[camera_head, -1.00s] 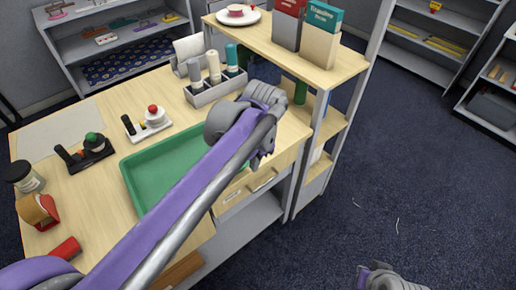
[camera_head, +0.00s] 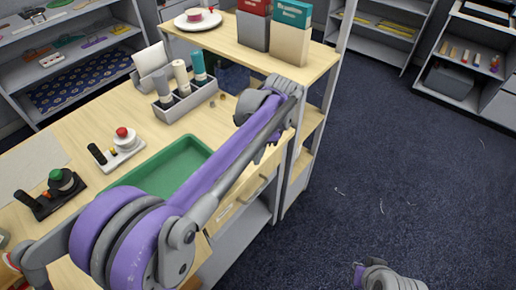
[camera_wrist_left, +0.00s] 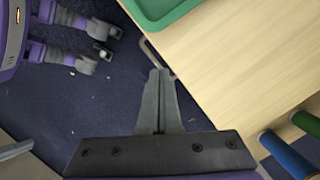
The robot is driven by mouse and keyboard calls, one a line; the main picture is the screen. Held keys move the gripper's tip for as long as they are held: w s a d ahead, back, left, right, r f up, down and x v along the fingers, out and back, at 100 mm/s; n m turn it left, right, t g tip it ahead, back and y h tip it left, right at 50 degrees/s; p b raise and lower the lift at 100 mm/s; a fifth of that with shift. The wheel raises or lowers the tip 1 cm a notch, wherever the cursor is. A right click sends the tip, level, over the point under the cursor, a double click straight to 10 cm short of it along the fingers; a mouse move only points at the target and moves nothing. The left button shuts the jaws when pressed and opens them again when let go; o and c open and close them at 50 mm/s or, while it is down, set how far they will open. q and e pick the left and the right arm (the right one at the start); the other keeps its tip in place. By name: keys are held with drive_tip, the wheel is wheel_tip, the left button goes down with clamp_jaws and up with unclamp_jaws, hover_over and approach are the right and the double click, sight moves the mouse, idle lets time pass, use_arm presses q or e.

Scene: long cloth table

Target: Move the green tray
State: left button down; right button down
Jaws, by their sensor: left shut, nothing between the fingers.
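The green tray (camera_head: 176,164) lies on the light wood desk in the head view, with my left arm crossing in front of its near part. Its corner also shows at the top of the left wrist view (camera_wrist_left: 168,10). My left gripper (camera_wrist_left: 160,73) is shut and empty, by the desk's edge and apart from the tray. In the head view it is mostly hidden behind my left arm. My right gripper (camera_head: 360,272) shows only in part at the bottom of the head view, over the floor; its jaws are unclear.
A grey holder (camera_head: 186,99) with several bottles stands behind the tray. A red-button device (camera_head: 122,146) and a green-knob device (camera_head: 58,188) stand to its left. A drawer handle (camera_wrist_left: 153,50) is close to my left fingertips.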

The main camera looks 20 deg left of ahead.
use_arm(q)
drive_tip(key=a+f, duration=0.1)
drive_tip(key=s+a+f, duration=0.1)
drive_tip(key=f, duration=0.1)
drive_tip(key=s+a+f, duration=0.1)
drive_tip(key=shift+s+a+f, duration=0.1)
drive_tip(key=shift+a+f, duration=0.15)
drive_tip(key=shift+s+a, duration=0.3)
drive_tip(key=shift+a, duration=0.15)
drive_tip(key=s+a, duration=0.3)
drive_tip(key=a, duration=0.1)
drive_tip(key=s+a, duration=0.3)
drive_tip(key=a, duration=0.2)
drive_tip(key=s+a, duration=0.3)
drive_tip(key=a, duration=0.2)
drive_tip(key=shift+s, duration=0.15)
drive_tip(key=shift+d, duration=0.2)
